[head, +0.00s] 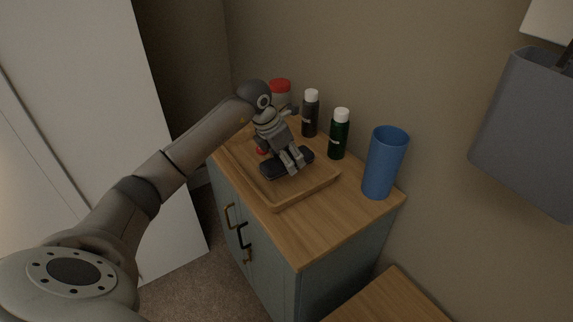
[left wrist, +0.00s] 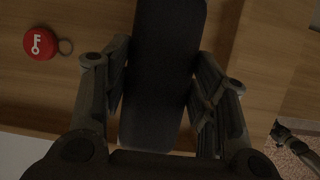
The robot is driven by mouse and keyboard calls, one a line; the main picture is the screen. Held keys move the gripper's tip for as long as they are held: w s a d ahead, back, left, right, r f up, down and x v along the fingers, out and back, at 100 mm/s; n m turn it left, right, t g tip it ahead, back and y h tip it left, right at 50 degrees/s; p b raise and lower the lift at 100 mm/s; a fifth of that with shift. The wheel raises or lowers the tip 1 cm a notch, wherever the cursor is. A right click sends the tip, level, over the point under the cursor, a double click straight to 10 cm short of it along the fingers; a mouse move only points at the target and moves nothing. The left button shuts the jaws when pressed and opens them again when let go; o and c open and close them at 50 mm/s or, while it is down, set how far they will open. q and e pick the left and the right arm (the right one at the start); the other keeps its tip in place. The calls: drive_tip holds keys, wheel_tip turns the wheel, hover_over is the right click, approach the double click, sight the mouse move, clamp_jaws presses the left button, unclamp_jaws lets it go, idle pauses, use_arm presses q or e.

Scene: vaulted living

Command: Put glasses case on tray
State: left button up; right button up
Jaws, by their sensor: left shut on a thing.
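The black glasses case (head: 275,167) is in my left gripper (head: 294,163), over the wooden tray (head: 291,201) on the cabinet. In the left wrist view the case (left wrist: 164,75) lies lengthwise between the two fingers of my left gripper (left wrist: 162,95), which is shut on it. I cannot tell whether the case touches the tray floor.
A red round key tag with a ring (left wrist: 40,42) lies left of the case. Behind the tray stand a red-lidded container (head: 280,87), a dark bottle (head: 311,115), a green bottle (head: 339,135) and a blue cup (head: 384,163). The cabinet top's front right (head: 330,225) is clear.

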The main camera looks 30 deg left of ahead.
use_arm(q)
drive_tip(key=shift+w+a+f, duration=0.5)
drive_tip(key=shift+f, duration=0.3)
wheel_tip(320, 180, down, 3)
drive_tip(key=shift+p, duration=0.45)
drive_tip(key=shift+w+f, duration=0.1)
drive_tip(key=shift+f, duration=0.15)
drive_tip(key=o, duration=1.1)
drive_tip(key=shift+c, duration=0.2)
